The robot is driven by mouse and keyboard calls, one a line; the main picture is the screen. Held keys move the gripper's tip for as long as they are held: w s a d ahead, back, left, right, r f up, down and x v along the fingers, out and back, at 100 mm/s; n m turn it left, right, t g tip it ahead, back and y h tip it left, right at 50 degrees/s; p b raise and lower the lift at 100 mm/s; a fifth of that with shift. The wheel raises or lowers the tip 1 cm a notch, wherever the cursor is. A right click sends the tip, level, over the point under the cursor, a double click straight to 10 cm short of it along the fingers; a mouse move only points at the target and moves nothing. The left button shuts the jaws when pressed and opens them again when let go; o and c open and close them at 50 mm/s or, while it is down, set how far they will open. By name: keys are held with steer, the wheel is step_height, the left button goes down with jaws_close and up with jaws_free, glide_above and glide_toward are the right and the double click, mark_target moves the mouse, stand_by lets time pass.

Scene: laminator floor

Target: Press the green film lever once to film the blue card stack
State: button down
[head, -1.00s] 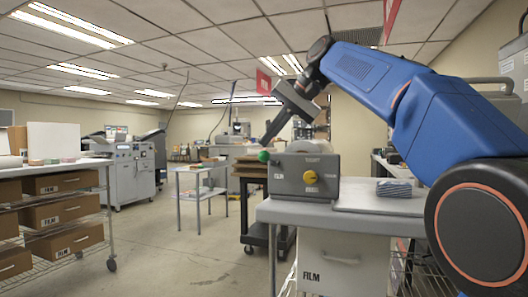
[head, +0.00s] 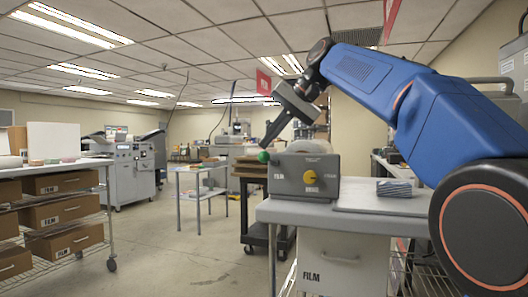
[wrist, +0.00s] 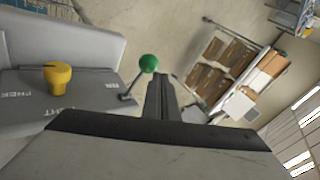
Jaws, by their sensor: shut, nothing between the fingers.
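The green film lever (head: 264,156) is a round green knob on a thin rod at the left side of the grey laminator (head: 318,188). The knob also shows in the wrist view (wrist: 149,63), with its rod slanting down to the machine. My gripper (head: 267,144) is shut and empty, its tip pointing down just above the knob. In the wrist view the shut fingers (wrist: 162,90) reach close beside the knob; I cannot tell whether they touch. The blue card stack (head: 394,188) lies on the table right of the laminator.
A yellow knob (head: 310,177) is on the laminator's front, close to the lever, also in the wrist view (wrist: 57,74). The table (head: 285,212) carries the machine. A shelf rack (head: 70,165) with film boxes stands left. Open floor (head: 180,260) lies between.

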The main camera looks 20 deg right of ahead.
steer(key=shift+s+a+f, duration=0.15)
steer(key=shift+f, duration=0.75)
stand_by(1.0)
steer(key=shift+r, duration=0.1)
stand_by(0.4)
steer(key=shift+w+d+r, duration=0.15)
steer(key=shift+r, duration=0.6)
steer(key=shift+w+d+r, duration=0.1)
steer(key=shift+w+r, duration=0.05)
steer(key=shift+r, duration=0.55)
steer(key=r, duration=0.3)
steer(key=w+r, duration=0.1)
steer(key=shift+d+r, duration=0.4)
